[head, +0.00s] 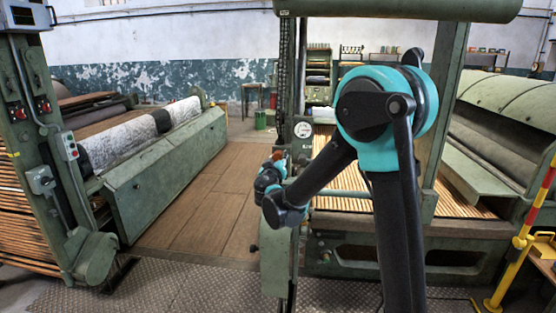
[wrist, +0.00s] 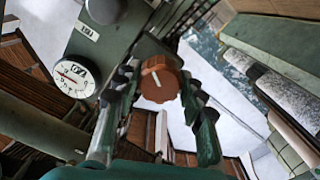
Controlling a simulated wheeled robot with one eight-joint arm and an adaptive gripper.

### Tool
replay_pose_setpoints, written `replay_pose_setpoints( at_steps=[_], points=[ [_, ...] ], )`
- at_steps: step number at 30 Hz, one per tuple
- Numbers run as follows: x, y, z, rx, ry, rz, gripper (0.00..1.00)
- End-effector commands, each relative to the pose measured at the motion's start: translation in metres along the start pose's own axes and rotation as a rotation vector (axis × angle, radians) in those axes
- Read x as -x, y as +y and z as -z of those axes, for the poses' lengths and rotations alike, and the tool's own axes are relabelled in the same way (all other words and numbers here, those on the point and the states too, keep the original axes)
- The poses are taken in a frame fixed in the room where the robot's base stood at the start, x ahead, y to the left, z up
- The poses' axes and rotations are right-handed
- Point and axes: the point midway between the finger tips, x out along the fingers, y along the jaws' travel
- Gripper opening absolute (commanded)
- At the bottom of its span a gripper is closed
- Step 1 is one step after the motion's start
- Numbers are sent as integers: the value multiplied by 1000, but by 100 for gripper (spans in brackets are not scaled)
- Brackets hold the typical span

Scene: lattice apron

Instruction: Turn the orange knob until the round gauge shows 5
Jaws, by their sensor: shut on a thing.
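The orange knob (wrist: 158,80) is round and ridged, with a white line on its face. It sits between the two dark fingers of my gripper (wrist: 160,92), which is shut on it. In the head view, only a small part of the knob (head: 278,155) shows above my gripper (head: 271,172). The round gauge (wrist: 75,78) has a white face and a red needle and is on the green machine, left of the knob in the wrist view. The gauge (head: 303,130) is small in the head view; I cannot read its number in either view.
A green machine post (head: 291,80) stands behind my gripper. A long green machine with a pale roll (head: 125,140) is at the left. A yellow and red post (head: 521,240) stands at the right. The wooden floor (head: 195,200) between the machines is clear.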

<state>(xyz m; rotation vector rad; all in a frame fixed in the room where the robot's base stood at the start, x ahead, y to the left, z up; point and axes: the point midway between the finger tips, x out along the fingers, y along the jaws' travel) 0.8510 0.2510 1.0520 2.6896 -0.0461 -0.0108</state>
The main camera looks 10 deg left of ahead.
Motion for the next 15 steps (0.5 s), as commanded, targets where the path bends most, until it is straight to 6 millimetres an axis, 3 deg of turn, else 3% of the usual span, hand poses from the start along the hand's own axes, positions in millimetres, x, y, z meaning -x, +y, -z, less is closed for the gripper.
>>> replay_pose_setpoints(
  at_steps=[15],
  points=[
    [0,-1,0,491,1,1,11]
  ],
)
